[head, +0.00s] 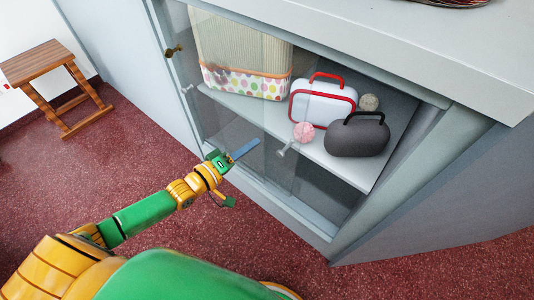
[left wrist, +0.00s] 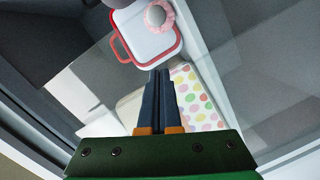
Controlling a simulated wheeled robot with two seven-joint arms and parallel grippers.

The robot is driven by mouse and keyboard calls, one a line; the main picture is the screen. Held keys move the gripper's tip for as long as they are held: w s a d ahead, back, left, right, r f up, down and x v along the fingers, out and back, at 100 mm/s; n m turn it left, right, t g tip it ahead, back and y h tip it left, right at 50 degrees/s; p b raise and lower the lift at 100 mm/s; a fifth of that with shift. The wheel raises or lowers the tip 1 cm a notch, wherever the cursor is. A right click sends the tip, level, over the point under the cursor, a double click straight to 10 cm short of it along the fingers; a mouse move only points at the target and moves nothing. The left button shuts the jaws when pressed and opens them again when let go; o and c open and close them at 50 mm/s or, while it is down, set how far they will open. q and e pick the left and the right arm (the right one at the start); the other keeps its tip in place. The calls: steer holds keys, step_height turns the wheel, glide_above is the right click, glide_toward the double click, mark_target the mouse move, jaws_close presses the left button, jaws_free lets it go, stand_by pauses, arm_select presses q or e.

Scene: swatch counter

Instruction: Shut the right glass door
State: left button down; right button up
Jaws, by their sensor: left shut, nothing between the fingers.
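The grey cabinet has clear glass in its front. The right glass door (head: 272,165) seems to stand over the left and middle of the opening; its exact edges are hard to tell. A small metallic knob (head: 284,151) sticks out near the middle. The right part of the opening looks uncovered. My left gripper (head: 246,149) is shut and empty, its blue-grey fingers in front of the glass, left of the knob. In the left wrist view the closed fingers (left wrist: 158,95) point toward the glass; I cannot tell whether they touch it. My right gripper is not in view.
A brass knob (head: 173,51) is at the left. A wooden stool (head: 45,62) stands on the red floor.

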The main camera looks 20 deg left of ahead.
arm_select(q)
steer(key=d, duration=0.1)
steer(key=d+f, duration=0.1)
steer(key=d, duration=0.1)
steer(key=w+d+f, duration=0.1)
steer(key=shift+w+d, duration=0.1)
steer(key=shift+d, duration=0.05)
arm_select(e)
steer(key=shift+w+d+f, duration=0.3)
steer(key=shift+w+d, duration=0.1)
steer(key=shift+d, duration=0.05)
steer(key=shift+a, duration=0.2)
arm_select(q)
steer(key=shift+d, duration=0.1)
